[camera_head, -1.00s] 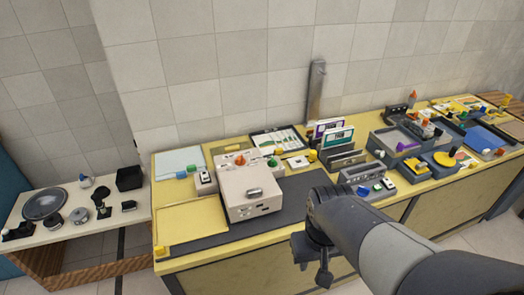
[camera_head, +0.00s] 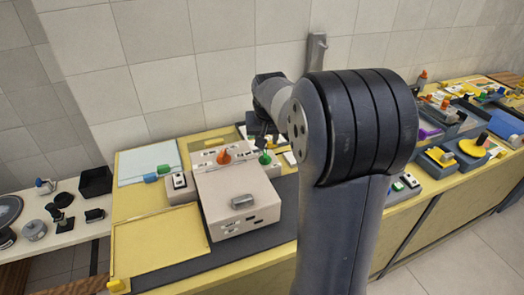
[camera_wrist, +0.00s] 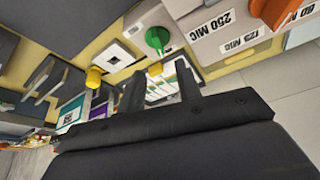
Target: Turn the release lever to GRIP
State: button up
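A beige machine (camera_head: 238,200) stands on the yellow-topped counter. An orange knob (camera_head: 224,156) and a green lever-like knob (camera_head: 265,159) sit at its back. In the wrist view the green knob (camera_wrist: 157,38) is just beyond my fingers, on a pale panel, and the orange knob (camera_wrist: 280,10) is at upper right beside a "250 MIC" label. No GRIP mark is readable, so I cannot tell for certain which is the release lever. My gripper (camera_wrist: 160,85) is open, its two dark fingers apart with nothing held between them. In the head view my arm hides much of it.
A yellow block (camera_wrist: 94,77) and upright cards (camera_wrist: 72,115) stand near my fingers. In the head view a white switch box (camera_head: 180,185) is left of the machine. Trays (camera_head: 465,145) with parts lie at right. A yellow tray (camera_head: 158,243) lies at front left.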

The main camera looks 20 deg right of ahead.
aim_at(265, 152)
jog(key=x, duration=0.7)
jog(key=shift+w+f, duration=0.1)
jog(key=shift+f, duration=0.3)
jog(key=shift+c, duration=0.2)
grip_shut()
